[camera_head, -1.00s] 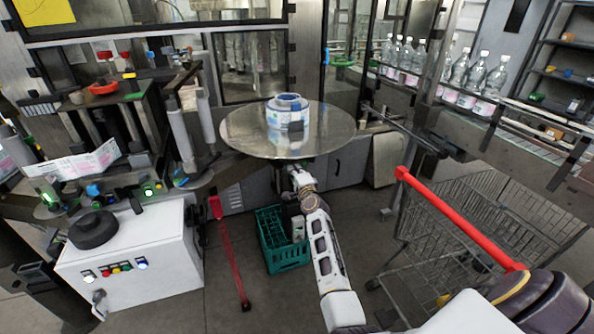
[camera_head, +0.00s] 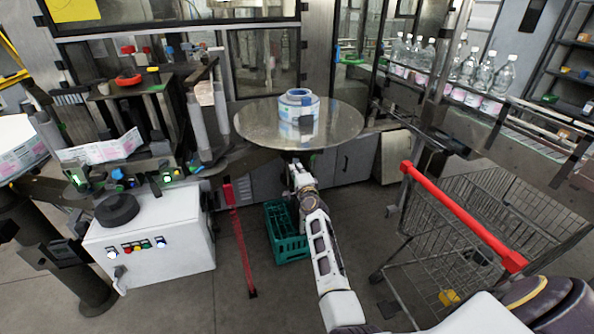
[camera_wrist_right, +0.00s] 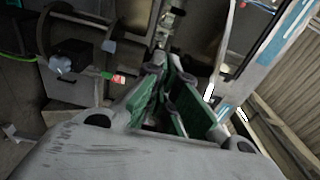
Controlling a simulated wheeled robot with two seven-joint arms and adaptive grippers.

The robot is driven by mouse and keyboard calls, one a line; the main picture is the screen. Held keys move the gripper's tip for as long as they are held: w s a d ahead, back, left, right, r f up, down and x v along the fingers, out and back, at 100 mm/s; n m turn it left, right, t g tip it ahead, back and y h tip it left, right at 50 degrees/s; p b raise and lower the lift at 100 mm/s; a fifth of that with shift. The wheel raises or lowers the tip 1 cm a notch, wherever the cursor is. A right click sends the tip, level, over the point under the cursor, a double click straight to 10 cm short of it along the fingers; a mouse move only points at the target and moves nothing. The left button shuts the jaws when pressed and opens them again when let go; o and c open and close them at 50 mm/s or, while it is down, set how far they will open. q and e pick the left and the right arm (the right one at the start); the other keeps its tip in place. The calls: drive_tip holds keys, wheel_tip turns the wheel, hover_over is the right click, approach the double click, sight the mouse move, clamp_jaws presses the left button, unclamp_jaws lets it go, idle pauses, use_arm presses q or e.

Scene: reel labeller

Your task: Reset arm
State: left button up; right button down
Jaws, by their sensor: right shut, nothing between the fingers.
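My right arm reaches up from the bottom of the head view. Its gripper (camera_head: 294,166) is in front of and below the near rim of the round steel table (camera_head: 255,122), partly hidden by my own wrist. In the right wrist view the gripper (camera_wrist_right: 172,82) shows its green-padded fingers, shut with nothing between them. A roll of labels (camera_head: 297,104) stands on the round table, apart from the gripper. My left gripper is not in view.
A green crate (camera_head: 292,247) stands on the floor beside my right forearm. A shopping cart with a red handle (camera_head: 455,212) is at the right. A white control box (camera_head: 150,245) stands at the left. Bottles (camera_head: 468,68) line a conveyor at the back right.

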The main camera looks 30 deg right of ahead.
drive_tip(key=shift+n, duration=0.3)
drive_tip(key=a+f+n+g+y, duration=0.1)
drive_tip(key=a+f+n, duration=0.25)
drive_tip(key=f, duration=0.35)
drive_tip(key=s+a+f+n+g+y, duration=0.1)
drive_tip(key=a+f+n+g, duration=0.1)
drive_tip(key=a+f+n, duration=0.3)
drive_tip(key=a+f+n+g+y, duration=0.1)
drive_tip(key=a+f+n, duration=0.15)
drive_tip(key=f, duration=0.55)
drive_tip(key=s+a+f+n+g+y, duration=0.1)
drive_tip(key=s+a+f+n+g, duration=0.15)
drive_tip(key=s+f, duration=0.7)
drive_tip(key=s+a+f+n+g, duration=0.2)
drive_tip(key=s+a+f+n, duration=0.3)
drive_tip(key=f, duration=0.7)
drive_tip(key=s+d+f+n+g, duration=0.1)
drive_tip(key=s+d+f+g, duration=0.1)
drive_tip(key=s+f, duration=0.85)
drive_tip(key=s+d+f+n+g, duration=0.25)
drive_tip(key=s+f, duration=0.35)
drive_tip(key=s, duration=1)
drive_tip(key=s+d+f+g, duration=0.1)
drive_tip(key=s+f, duration=0.1)
drive_tip(key=s, duration=1.1)
drive_tip(key=s+d+f+g, duration=0.2)
drive_tip(key=s+f, duration=0.1)
drive_tip(key=s, duration=1.1)
drive_tip(key=shift+f+g+h, duration=0.25)
drive_tip(key=shift+g+h, duration=0.05)
